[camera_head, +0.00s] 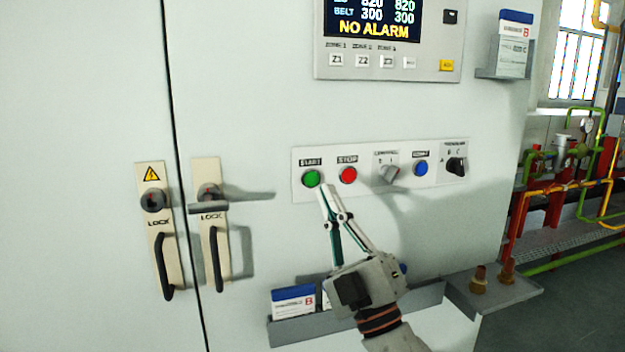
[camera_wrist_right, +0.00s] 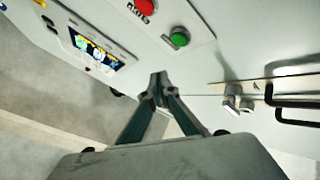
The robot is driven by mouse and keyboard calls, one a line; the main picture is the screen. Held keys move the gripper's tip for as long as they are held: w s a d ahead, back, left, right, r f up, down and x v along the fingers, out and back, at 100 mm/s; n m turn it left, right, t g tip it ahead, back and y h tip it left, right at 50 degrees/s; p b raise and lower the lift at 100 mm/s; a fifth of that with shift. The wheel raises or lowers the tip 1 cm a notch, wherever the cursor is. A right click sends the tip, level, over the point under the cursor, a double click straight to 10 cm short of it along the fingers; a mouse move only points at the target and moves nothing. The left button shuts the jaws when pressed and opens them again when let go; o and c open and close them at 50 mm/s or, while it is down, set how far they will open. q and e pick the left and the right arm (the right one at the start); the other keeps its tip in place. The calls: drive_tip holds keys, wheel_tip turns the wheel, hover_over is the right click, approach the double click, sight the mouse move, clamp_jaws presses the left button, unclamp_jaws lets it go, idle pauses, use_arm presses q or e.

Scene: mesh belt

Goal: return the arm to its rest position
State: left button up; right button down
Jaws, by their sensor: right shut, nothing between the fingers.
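My right gripper (camera_head: 326,192) is shut and empty in the head view. Its fingertips are just below the green START button (camera_head: 311,178) on the cabinet's control strip (camera_head: 320,154); I cannot tell whether they touch the panel. In the right wrist view the closed fingers (camera_wrist_right: 158,80) point at the panel, with the green button (camera_wrist_right: 179,39) ahead of them. My left gripper is in neither view.
A red STOP button (camera_head: 348,175), a blue button (camera_head: 421,168) and knobs sit along the strip. Door handles (camera_head: 214,258) stick out at left. A shelf (camera_head: 300,328) with boxes lies below the gripper. A display (camera_head: 375,20) above reads NO ALARM.

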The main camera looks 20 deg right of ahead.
idle(0.3)
drive_tip(key=s+d+f+m+g+h, duration=0.1)
drive_tip(key=d+f+m+g+h, duration=0.45)
drive_tip(key=f, duration=0.65)
drive_tip(key=d+f+m+g+h, duration=0.3)
drive_tip(key=d+f+h, duration=0.3)
drive_tip(key=d+f, duration=0.45)
drive_tip(key=s+d+f+g, duration=0.2)
drive_tip(key=s+f+g, duration=0.3)
drive_tip(key=s+f, duration=0.7)
drive_tip(key=s+d+f+g, duration=0.2)
drive_tip(key=s+f+g, duration=0.4)
drive_tip(key=s+f, duration=0.6)
drive_tip(key=w+a+f+m+t+y, duration=0.1)
drive_tip(key=w+a+f+t+y, duration=0.1)
drive_tip(key=a+f, duration=0.5)
drive_tip(key=w+a+f+m+t+y+p, duration=0.1)
drive_tip(key=w+a+f+y, duration=0.1)
drive_tip(key=a+f+y, duration=0.3)
drive_tip(key=shift+w+a+f+t, duration=0.15)
drive_tip(key=shift+a+f+t, duration=0.2)
drive_tip(key=shift+a+f, duration=1.35)
drive_tip(key=shift+a+r+y, duration=0.25)
drive_tip(key=shift+a+r, duration=0.35)
drive_tip(key=shift+r, duration=0.05)
